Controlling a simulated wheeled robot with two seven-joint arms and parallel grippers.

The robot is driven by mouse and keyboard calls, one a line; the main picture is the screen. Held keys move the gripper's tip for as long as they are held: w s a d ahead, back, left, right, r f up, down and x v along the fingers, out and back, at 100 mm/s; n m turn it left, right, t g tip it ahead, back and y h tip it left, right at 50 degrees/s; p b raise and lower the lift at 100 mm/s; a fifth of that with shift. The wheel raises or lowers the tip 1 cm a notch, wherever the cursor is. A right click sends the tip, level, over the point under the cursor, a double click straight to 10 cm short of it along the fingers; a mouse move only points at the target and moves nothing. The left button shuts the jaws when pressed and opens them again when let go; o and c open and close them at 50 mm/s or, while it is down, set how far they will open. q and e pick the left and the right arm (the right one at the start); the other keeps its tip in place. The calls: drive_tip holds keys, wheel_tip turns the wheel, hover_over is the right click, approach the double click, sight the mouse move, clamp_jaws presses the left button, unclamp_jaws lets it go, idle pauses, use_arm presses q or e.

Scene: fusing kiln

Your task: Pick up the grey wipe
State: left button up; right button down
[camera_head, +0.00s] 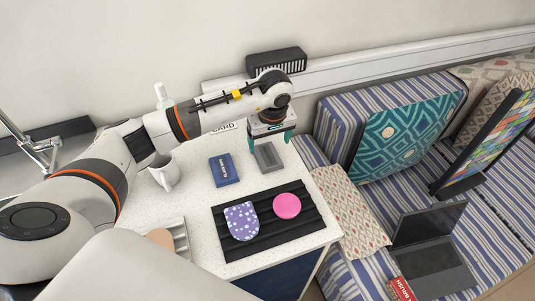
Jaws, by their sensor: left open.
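A small grey rectangular item (267,157), which I take to be the grey wipe, lies on the white speckled counter near its right edge. It has a darker grey raised part or fold at its far end. My left gripper (270,141) points down just above and behind it. Its two teal fingers are apart, with nothing held between them. Whether the fingertips touch the item cannot be told from this view. My right gripper is not in view.
A blue box (223,170) lies left of the grey item. A black ribbed mat (263,246) in front bears a purple spotted piece (241,221) and a pink disc (287,206). A white mug (165,172) stands left. A card (223,128) lies behind. Striped seating (340,117) adjoins right.

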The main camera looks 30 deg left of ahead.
sight(268, 155)
use_arm(q)
drive_tip(key=f+p, duration=0.1)
drive_tip(key=f, duration=0.1)
drive_tip(key=f+p, duration=0.1)
drive_tip(key=f, duration=0.1)
drive_tip(key=shift+s+a+f, duration=0.15)
drive_tip(key=shift+a+f, duration=0.05)
drive_tip(key=shift+f, duration=0.3)
drive_tip(key=shift+c, duration=0.6)
drive_tip(key=c, duration=0.9)
